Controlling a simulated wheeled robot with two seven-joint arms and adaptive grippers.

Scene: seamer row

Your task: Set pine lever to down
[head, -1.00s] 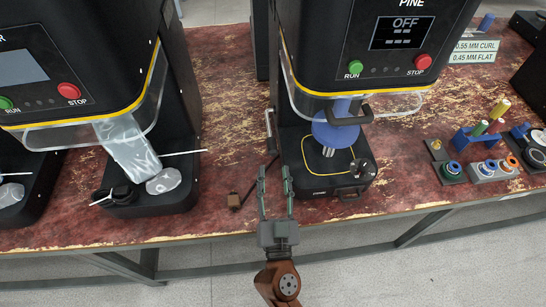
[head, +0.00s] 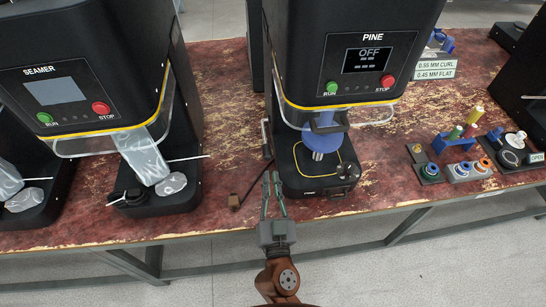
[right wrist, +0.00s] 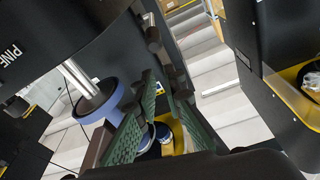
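The PINE machine (head: 340,70) stands at the middle of the table, its screen reading OFF. A slim lever-like rod (head: 266,138), grey at its top and dark lower, stands upright against its left side. I cannot tell its exact setting. My right gripper (head: 272,177) is just in front of the machine's left front corner, below the rod in the picture. Its green fingers are partly closed with a narrow gap, and nothing clear is held. The fingers also show in the right wrist view (right wrist: 163,78), beside dark parts that I cannot separate. My left gripper is not in view.
The SEAMER machine (head: 85,80) stands at the left. A blue rack (head: 455,142) and several small rolls stand at the right. Bare table lies between the machines.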

